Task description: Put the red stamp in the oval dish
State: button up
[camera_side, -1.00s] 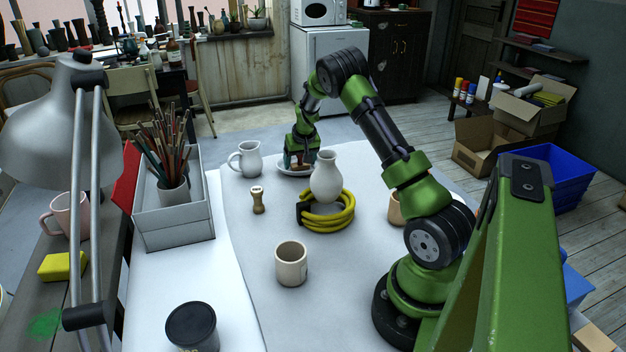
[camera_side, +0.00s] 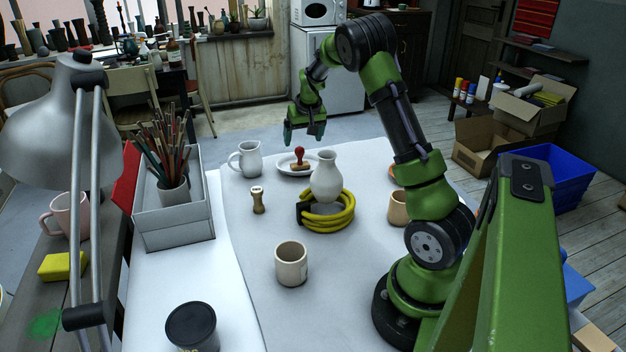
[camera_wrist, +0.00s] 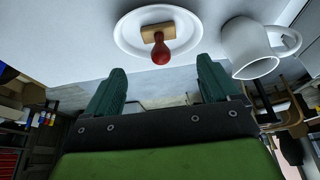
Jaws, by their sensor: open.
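The red stamp (camera_side: 299,157) has a red knob handle and a wooden base. It rests in the white oval dish (camera_side: 284,171) at the far side of the table. In the wrist view the stamp (camera_wrist: 160,47) lies inside the rim of the dish (camera_wrist: 124,40). My gripper (camera_side: 304,140) is open and empty, raised above and slightly beyond the dish. Its two green fingers (camera_wrist: 160,90) show apart in the wrist view, with nothing between them.
A white pitcher (camera_side: 248,159) stands left of the dish.

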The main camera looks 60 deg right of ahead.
jog(key=s+a+r+n+t+y, duration=0.1)
jog(key=s+a+r+t+y, duration=0.1)
jog(key=a+r, duration=0.65)
jog(key=s+a+r+n+t+y, duration=0.15)
jog(key=a+r, duration=0.25)
jog(key=a, duration=1)
jog(key=s+a+n+y, duration=0.1)
jog(key=s+a+n, duration=0.1)
jog(key=s+a, duration=1.2)
jog(key=shift+a+r+y, duration=0.3)
jog(key=shift+a+y, duration=0.05)
